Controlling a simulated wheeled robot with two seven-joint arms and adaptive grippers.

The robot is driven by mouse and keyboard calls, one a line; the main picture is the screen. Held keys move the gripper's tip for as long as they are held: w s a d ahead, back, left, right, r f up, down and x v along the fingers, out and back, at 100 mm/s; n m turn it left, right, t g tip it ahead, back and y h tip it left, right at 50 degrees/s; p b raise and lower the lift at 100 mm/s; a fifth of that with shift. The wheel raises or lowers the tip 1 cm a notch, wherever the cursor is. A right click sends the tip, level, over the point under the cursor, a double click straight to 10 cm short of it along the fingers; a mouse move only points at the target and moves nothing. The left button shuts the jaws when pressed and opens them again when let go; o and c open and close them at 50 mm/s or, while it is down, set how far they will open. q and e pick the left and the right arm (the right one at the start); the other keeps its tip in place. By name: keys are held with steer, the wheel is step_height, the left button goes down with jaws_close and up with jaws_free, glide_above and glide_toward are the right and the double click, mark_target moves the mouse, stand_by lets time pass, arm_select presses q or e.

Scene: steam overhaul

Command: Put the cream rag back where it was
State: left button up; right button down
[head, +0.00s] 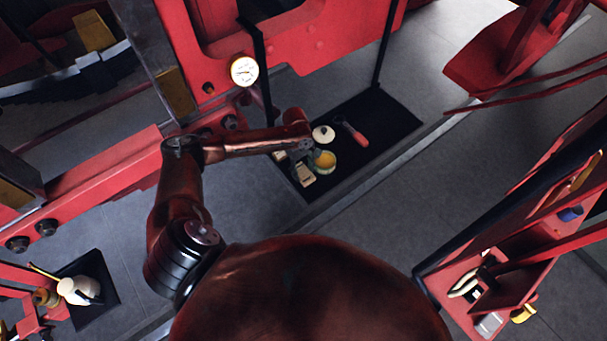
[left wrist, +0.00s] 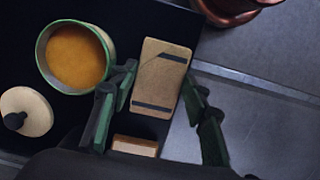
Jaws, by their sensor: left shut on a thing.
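A flat, cream piece (left wrist: 160,75) with two dark bands, which I take to be the cream rag, is between the fingers of my left gripper (left wrist: 159,90) in the left wrist view. In the head view the cream piece (head: 307,177) shows just below my left gripper (head: 297,157), at the near edge of the black mat (head: 385,122). The gripper is shut on it. I cannot tell whether it touches the mat. A smaller cream block (left wrist: 135,147) is nearer the palm, partly hidden. My right gripper is not in view.
A green can (left wrist: 75,57) with orange contents stands close beside the left finger. A round cream lid (left wrist: 27,110) and a red-handled tool (head: 356,134) lie on the mat. A gauge (head: 244,70) and red framework rise behind. A red cart (head: 500,285) stands at right.

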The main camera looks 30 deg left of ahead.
mark_target(303, 172)
arm_select(q)
step_height(303, 172, down, 2)
steer(key=shift+f+p, duration=0.15)
steer(key=shift+p, duration=0.25)
steer(key=shift+w+f, duration=0.1)
steer(key=shift+f, duration=0.35)
steer(key=o, duration=0.9)
steer(key=shift+o, duration=0.6)
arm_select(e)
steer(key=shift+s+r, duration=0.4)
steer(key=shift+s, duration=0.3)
